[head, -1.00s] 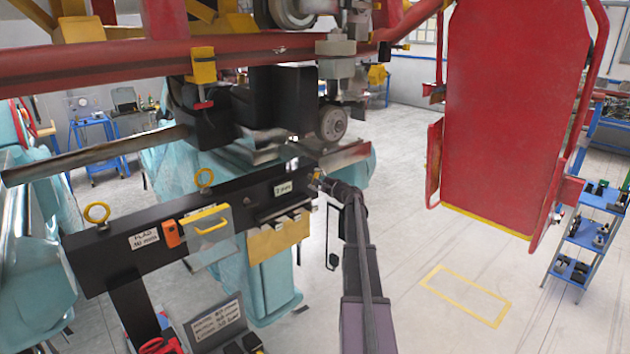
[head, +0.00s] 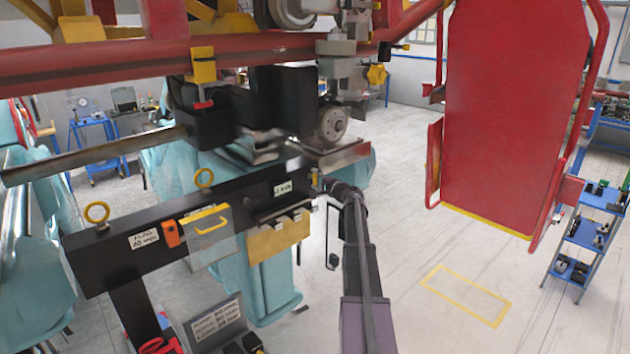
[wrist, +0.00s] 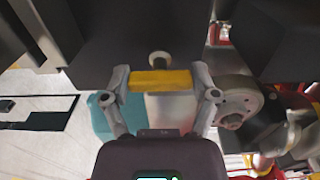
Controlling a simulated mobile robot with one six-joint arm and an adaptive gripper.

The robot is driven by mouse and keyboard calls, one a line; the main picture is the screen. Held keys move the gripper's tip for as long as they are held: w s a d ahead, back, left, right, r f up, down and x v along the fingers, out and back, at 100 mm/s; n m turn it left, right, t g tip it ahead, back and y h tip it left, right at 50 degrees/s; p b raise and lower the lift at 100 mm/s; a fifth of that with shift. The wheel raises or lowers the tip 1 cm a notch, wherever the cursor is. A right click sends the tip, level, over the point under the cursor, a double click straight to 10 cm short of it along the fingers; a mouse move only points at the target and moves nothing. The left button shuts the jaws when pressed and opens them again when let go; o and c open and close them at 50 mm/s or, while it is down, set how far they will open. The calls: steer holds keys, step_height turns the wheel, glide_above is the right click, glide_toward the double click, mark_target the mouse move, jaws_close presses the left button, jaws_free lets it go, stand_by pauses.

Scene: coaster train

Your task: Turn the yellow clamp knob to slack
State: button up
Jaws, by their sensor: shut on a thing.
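The yellow clamp knob (wrist: 175,80) shows in the wrist view as a short bar lying level across the picture. A small pale round boss sits just above it, against a dark block. My gripper (wrist: 161,82) is shut on the knob, with one finger at each end of the bar. In the head view my gripper (head: 317,182) is at the right end of the black beam (head: 120,240).
On the beam are a yellow-handled clear cover (head: 210,232), yellow ring bolts (head: 97,213) and a metal rail with a tan plate (head: 280,238). A large red panel (head: 510,110) hangs to the right. The floor between is clear.

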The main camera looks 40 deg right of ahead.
steer(key=o, duration=1)
steer(key=shift+s, duration=0.1)
steer(key=s+d, duration=0.1)
steer(key=s, duration=1)
steer(key=shift+s, duration=0.4)
steer(key=shift+a, duration=0.15)
